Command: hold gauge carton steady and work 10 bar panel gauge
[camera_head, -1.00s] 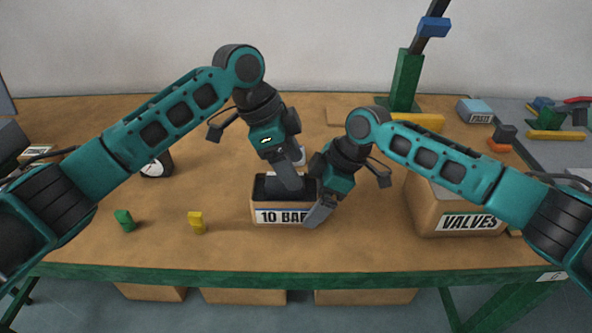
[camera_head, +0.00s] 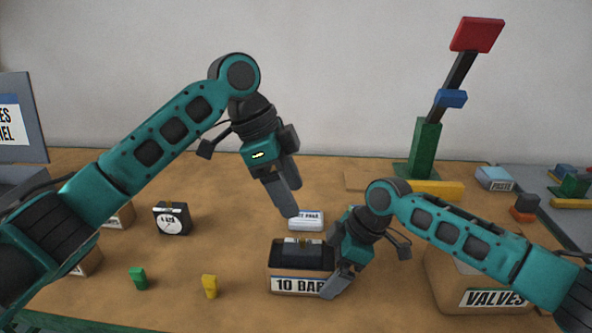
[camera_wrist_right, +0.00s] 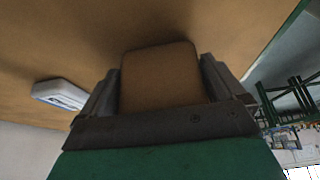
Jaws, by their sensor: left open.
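The gauge carton (camera_head: 273,285), labelled "10 BAR", stands on the table with its top open. A black gauge with a white dial (camera_head: 172,218) stands farther left. My left gripper (camera_head: 288,190) is open and empty, above and behind the carton. My right gripper (camera_head: 346,262) is shut on the carton's right end, one finger across its front. The right wrist view shows the carton's brown end (camera_wrist_right: 160,75) between both fingers.
A white labelled box (camera_head: 306,221) lies behind the carton. The "VALVES" box (camera_head: 470,297) is at right, near my right forearm. Green (camera_head: 138,278) and yellow (camera_head: 209,286) blocks lie front left. A green post (camera_head: 424,150) with a red-topped arm stands at the back.

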